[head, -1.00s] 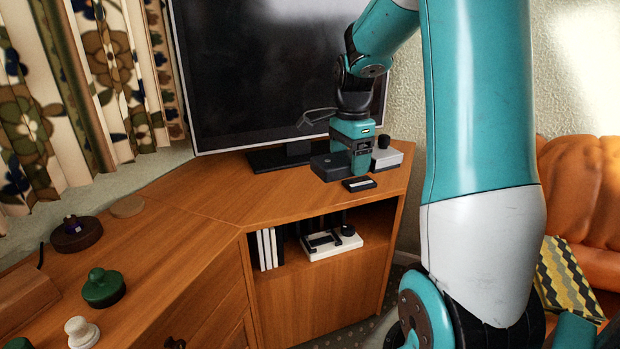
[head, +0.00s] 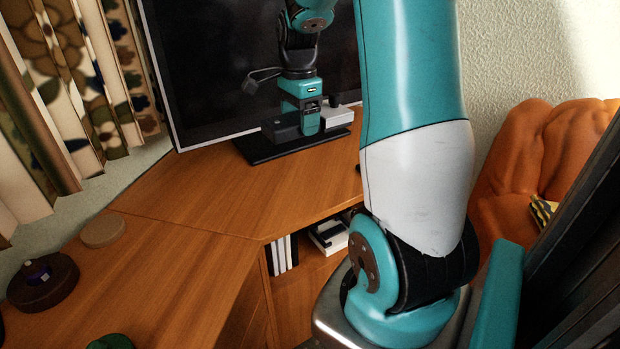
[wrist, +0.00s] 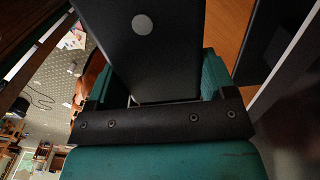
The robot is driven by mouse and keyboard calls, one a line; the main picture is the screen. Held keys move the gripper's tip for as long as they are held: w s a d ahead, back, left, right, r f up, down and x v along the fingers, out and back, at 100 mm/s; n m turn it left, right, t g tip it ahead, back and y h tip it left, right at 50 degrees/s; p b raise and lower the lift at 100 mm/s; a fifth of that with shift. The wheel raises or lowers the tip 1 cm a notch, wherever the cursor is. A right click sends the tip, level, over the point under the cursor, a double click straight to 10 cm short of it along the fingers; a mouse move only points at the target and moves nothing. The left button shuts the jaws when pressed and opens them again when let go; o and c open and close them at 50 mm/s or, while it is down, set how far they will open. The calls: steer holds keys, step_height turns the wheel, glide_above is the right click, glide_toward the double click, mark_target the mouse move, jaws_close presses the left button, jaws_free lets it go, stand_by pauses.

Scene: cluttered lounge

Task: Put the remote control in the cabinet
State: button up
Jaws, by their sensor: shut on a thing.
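My gripper (head: 302,122) is in front of the television screen, above the wooden cabinet (head: 195,215). It is shut on a long block, dark at its left end (head: 283,130) and pale grey at its right (head: 338,117), which I take to be the remote control. In the wrist view, a dark slab (wrist: 150,60) with a grey round spot sits between the fingers. The held block appears raised off the cabinet top. The cabinet's open compartment (head: 310,262) is partly visible. My arm hides its right side.
The television (head: 215,70) stands on a dark base (head: 262,150). White books (head: 285,253) and a white device (head: 328,235) are in the compartment. A brown round object (head: 43,282) and a tan disc (head: 103,230) lie left. An orange sofa (head: 530,160) is right. The cabinet's middle top is clear.

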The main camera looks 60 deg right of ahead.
mark_target(302, 196)
step_height(302, 196, down, 18)
steer(key=shift+s+f+b, duration=0.1)
steer(key=shift+f+b, duration=0.15)
steer(key=shift+b, duration=0.8)
steer(key=shift+f, duration=0.2)
steer(key=o, duration=1)
step_height(302, 196, up, 12)
steer(key=r+p, duration=0.1)
steer(key=p, duration=0.1)
steer(key=a+r+n+t+y, duration=0.1)
steer(key=a+r+n, duration=0.2)
steer(key=a+n, duration=0.5)
steer(key=a+r+n+y, duration=0.15)
steer(key=a+n, duration=0.35)
steer(key=a, duration=0.7)
steer(key=s+a+r+n, duration=0.1)
steer(key=s+a+n, duration=0.4)
steer(key=s+a+r+n+y, duration=0.1)
steer(key=s+a+n, duration=0.3)
steer(key=a+n, duration=0.2)
steer(key=s+a+r+n+g, duration=0.1)
steer(key=s+a+r+n, duration=0.1)
steer(key=s+a+n, duration=0.3)
steer(key=shift+s+a+n+y, duration=0.3)
steer(key=shift+s+a+y, duration=0.05)
steer(key=shift+a, duration=0.2)
